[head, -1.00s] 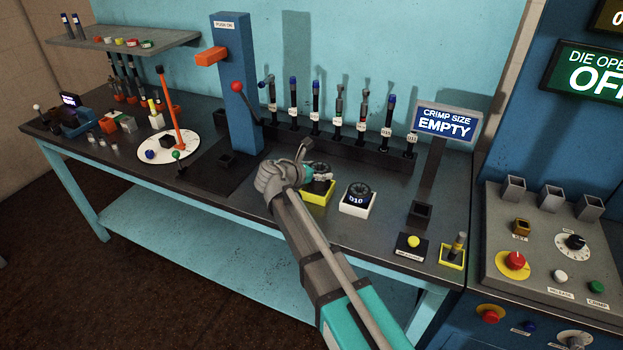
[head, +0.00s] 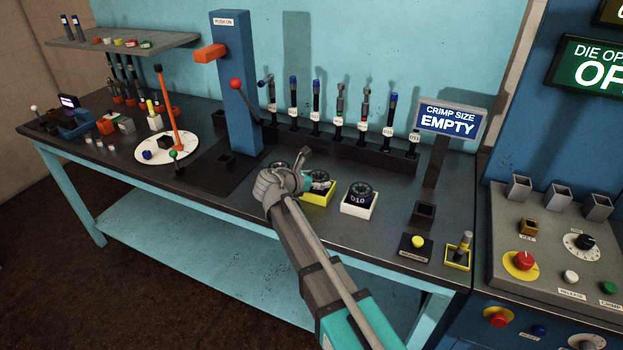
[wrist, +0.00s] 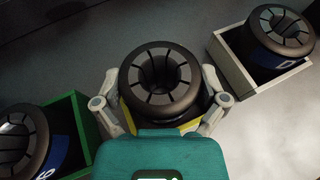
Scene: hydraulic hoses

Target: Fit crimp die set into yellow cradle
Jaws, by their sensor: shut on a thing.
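A black die set (wrist: 160,80) with a segmented ring top sits between the fingers of my gripper (wrist: 162,100) in the wrist view. My gripper is shut on it from both sides. Yellow walls of the yellow cradle (wrist: 125,117) show around and beneath it. In the head view, the yellow cradle (head: 318,197) is on the bench, partly behind my gripper (head: 303,180), and the die set (head: 320,177) shows at its top. I cannot tell whether the die set rests fully on the cradle floor.
A white cradle (head: 357,209) with a die set marked D10 stands to the right. A green cradle (wrist: 82,118) with another die set is to the left in the wrist view. A rack of hose tools (head: 340,140) stands behind. The crimp size sign (head: 450,120) reads EMPTY.

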